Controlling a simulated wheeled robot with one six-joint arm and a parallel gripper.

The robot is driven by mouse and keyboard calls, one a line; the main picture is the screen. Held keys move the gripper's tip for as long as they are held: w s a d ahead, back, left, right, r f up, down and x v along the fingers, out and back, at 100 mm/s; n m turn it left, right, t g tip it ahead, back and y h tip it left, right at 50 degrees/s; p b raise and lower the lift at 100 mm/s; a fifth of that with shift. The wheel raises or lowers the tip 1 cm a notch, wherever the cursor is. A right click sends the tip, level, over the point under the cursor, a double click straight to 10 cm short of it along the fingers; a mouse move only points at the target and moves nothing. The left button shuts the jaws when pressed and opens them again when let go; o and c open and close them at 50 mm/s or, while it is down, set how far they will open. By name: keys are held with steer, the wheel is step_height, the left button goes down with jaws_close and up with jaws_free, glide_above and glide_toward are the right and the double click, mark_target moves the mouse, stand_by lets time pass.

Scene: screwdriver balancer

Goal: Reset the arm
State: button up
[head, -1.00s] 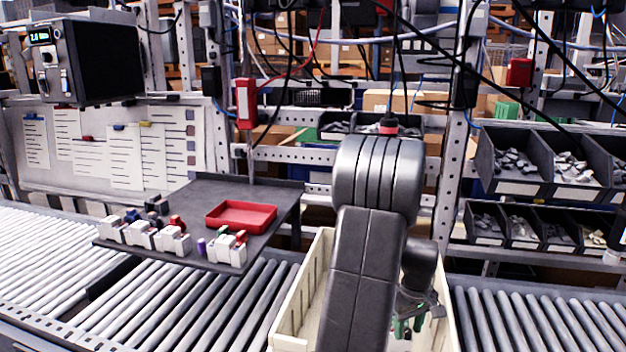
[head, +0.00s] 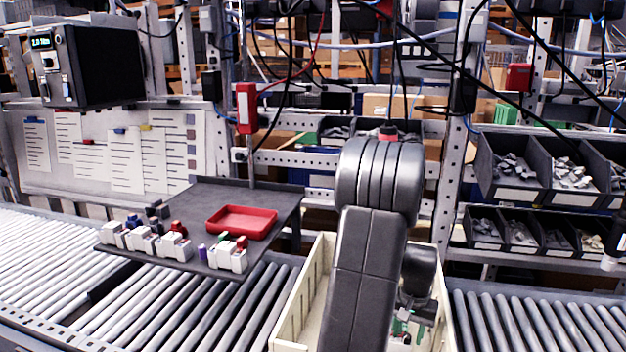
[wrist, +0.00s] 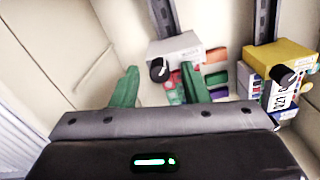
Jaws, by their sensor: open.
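My gripper (wrist: 160,88) is open, with two green fingers spread apart and nothing held between them. It is down in the cream crate (head: 291,318). In the wrist view a white-grey module with a black knob (wrist: 184,46) lies just beyond the fingertips. A yellow module with a black knob (wrist: 285,60) stands to its right. Dark rails rise behind both. In the head view my arm hides most of the crate's inside and much of my gripper.
A dark shelf (head: 185,200) at left carries a red tray (head: 242,222) and several small white blocks. Roller conveyors (head: 520,320) run on both sides of the crate. Part bins (head: 515,165) stand at back right. Cables hang above the arm.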

steer(key=m+p, duration=0.1)
steer(key=m, duration=0.4)
stand_by(0.3)
stand_by(0.4)
